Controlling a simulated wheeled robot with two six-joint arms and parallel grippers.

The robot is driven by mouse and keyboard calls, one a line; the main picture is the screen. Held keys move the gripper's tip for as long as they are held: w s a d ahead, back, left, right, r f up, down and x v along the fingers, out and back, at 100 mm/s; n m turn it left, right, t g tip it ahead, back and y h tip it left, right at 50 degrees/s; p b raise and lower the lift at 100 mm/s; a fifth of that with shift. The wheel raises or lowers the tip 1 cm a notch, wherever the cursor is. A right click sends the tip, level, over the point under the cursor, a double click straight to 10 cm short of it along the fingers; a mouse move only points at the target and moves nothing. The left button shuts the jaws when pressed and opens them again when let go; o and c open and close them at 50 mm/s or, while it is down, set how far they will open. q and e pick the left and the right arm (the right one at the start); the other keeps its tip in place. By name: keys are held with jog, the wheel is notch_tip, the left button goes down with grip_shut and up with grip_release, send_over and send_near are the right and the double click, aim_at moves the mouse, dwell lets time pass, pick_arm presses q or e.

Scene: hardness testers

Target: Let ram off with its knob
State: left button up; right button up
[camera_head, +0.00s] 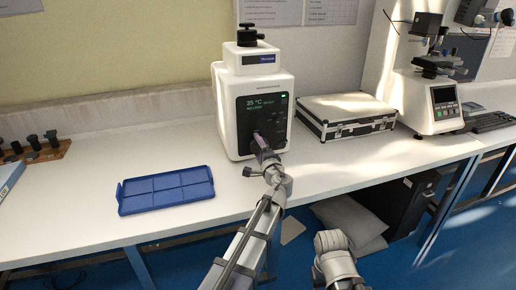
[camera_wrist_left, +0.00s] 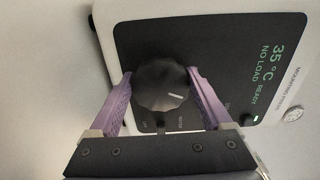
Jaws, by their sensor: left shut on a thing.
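The white mounting press (camera_head: 224,115) stands on the bench with a black front panel (camera_head: 278,108). Its screen reads 35 °C, NO LOAD and READY. The round black ribbed knob (camera_wrist_left: 160,85) is on this panel, with a white line on its face pointing right in the left wrist view. My left gripper (camera_head: 258,140) is shut on the knob, with a purple finger on either side of it in the left wrist view (camera_wrist_left: 160,80). In the head view the gripper hides the knob. The ram itself is not visible.
A blue divided tray (camera_head: 167,190) lies left of the press. A silver-edged case (camera_head: 345,116) is close on its right, with a tester (camera_head: 432,95) beyond. A wooden rack of dark pieces (camera_head: 35,150) stands at the far left. The bench front is mostly clear.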

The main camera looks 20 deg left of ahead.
pick_arm(q)
jog(key=shift+s, duration=0.1)
jog(key=o, duration=1.2)
jog(key=shift+c, duration=0.2)
jog(key=v, duration=0.7)
jog(key=shift+s+d, duration=0.25)
jog(key=shift+s, duration=0.05)
jog(key=shift+f, duration=0.1)
